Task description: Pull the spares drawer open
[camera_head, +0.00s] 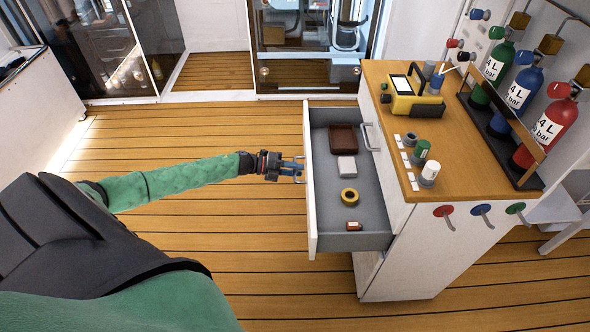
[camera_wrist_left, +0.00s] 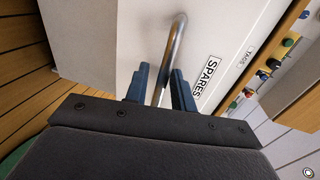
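The spares drawer (camera_head: 313,200) stands pulled out to the left from the white cabinet in the head view. It holds several small items. In the left wrist view, its white front (camera_wrist_left: 110,30) carries a SPARES label (camera_wrist_left: 207,77) and a curved metal handle (camera_wrist_left: 176,40). My left gripper (camera_head: 292,168) is at this handle, outside the drawer front. In the left wrist view, the blue fingers of my left gripper (camera_wrist_left: 160,80) stand on either side of the handle bar, with gaps visible; they look open around it. My right gripper is not in view.
The drawer contains a brown tray (camera_head: 343,139), a white box (camera_head: 347,167), a yellow ring (camera_head: 349,197) and a small red item (camera_head: 354,226). The wooden cabinet top (camera_head: 462,150) bears a yellow device (camera_head: 415,100) and gas bottles (camera_head: 548,130). The plank floor (camera_head: 240,220) left of the drawer is clear.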

